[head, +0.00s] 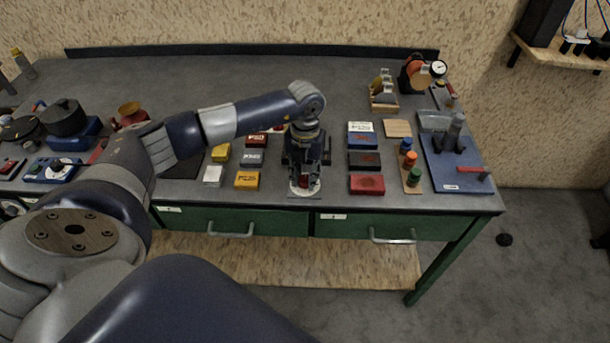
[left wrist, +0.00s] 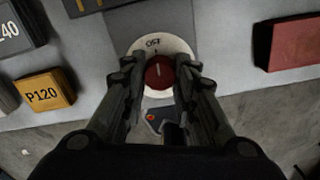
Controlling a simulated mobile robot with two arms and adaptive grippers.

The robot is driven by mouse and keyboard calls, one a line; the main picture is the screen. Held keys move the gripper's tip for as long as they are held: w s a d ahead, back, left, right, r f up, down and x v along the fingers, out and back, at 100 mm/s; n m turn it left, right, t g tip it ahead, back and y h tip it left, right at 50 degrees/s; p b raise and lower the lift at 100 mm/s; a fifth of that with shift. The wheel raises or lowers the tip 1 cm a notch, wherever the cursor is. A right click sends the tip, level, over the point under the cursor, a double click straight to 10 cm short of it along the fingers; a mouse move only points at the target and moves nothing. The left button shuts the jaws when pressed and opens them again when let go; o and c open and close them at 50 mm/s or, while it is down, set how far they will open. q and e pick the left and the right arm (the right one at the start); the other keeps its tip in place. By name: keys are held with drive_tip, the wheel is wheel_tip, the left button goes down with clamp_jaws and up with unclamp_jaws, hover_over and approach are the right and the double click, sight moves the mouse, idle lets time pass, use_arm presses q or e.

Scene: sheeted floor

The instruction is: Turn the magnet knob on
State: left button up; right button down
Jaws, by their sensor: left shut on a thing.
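The magnet knob (left wrist: 158,73) is red and sits on a round white dial (left wrist: 180,46) marked with a word that looks like OFF. A light line on the knob points roughly up toward that word. In the head view the dial (head: 304,190) lies near the front edge of the workbench. My left gripper (head: 304,178) points down over it. In the left wrist view its fingers (left wrist: 160,76) are closed against the knob's two sides. The gripper hides most of the knob in the head view. My right gripper is not in view.
Yellow, grey and white blocks stand left of the dial, including an orange P120 block (head: 247,180). A red block (head: 367,184) and black block (head: 364,160) stand to the right. A blue board (head: 465,180) with a vise is farther right. Green drawers (head: 262,222) are below.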

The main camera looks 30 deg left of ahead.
use_arm(q)
drive_tip(key=m+b, duration=0.2)
drive_tip(key=shift+f+m, duration=0.15)
drive_tip(key=shift+m, duration=0.25)
drive_tip(key=m+b, duration=0.4)
drive_tip(key=m, duration=0.1)
drive_tip(key=m+b, duration=0.3)
drive_tip(key=m, duration=0.2)
drive_tip(key=shift+m+b, duration=1.05)
drive_tip(key=shift+m, duration=1.15)
drive_tip(key=shift+r, duration=0.2)
drive_tip(key=o, duration=1.1)
